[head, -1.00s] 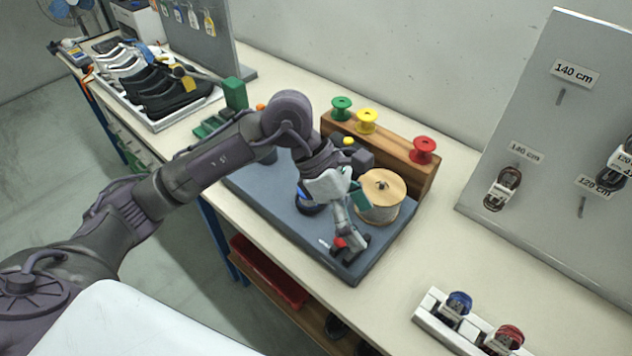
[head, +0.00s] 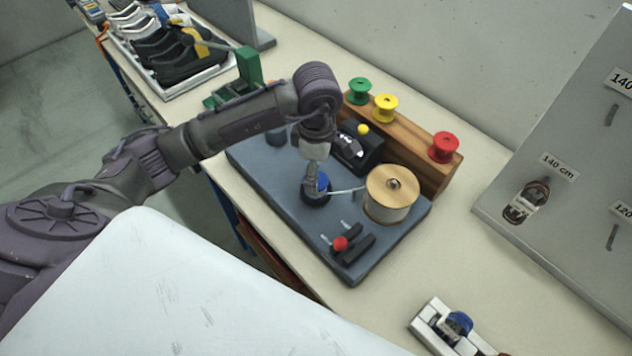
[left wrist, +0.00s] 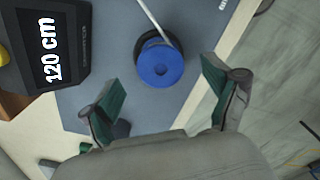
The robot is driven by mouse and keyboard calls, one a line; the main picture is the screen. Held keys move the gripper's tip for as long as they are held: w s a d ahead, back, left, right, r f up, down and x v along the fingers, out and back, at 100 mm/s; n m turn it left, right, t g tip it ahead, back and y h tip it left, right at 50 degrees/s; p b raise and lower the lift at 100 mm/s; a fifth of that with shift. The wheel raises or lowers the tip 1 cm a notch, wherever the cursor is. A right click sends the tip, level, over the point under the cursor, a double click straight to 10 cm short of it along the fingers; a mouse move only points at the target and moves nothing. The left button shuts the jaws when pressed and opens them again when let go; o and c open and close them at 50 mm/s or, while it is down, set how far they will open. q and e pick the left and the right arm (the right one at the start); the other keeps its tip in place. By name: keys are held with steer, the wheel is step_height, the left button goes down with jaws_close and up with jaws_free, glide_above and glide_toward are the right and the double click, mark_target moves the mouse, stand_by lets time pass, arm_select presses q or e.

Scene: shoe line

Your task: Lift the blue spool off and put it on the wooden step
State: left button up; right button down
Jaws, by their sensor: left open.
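The blue spool (head: 322,184) sits on a dark holder on the grey machine board, partly hidden behind my left gripper in the head view. In the left wrist view the blue spool (left wrist: 160,66) shows from above, with a white cord running from it. My left gripper (left wrist: 164,92) is open above the board, with its green-padded fingers apart on either side, short of the spool. The wooden step (head: 411,147) stands behind the board and carries a green spool (head: 359,90), a yellow spool (head: 385,107) and a red spool (head: 445,147). My right gripper is not in view.
A large wooden-topped reel (head: 391,193) stands right of the blue spool. A black display box (head: 357,147), reading 120 cm in the wrist view, stands behind it. A red-knobbed lever (head: 341,244) is at the board's front. Shoes (head: 170,50) lie at the far left.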

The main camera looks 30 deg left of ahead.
arm_select(q)
steer(key=shift+s+f+p, duration=0.1)
steer(key=shift+f+p, duration=0.7)
steer(key=shift+f, duration=0.15)
step_height(320, 180, down, 2)
steer(key=shift+f, duration=0.2)
steer(key=shift+f+p, duration=0.25)
steer(key=shift+p, duration=0.05)
steer(key=shift+c, duration=0.4)
steer(key=c, duration=1.3)
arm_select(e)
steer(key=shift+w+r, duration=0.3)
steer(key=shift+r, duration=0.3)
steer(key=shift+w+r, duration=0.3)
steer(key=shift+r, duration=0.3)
arm_select(q)
steer(key=shift+o, duration=0.2)
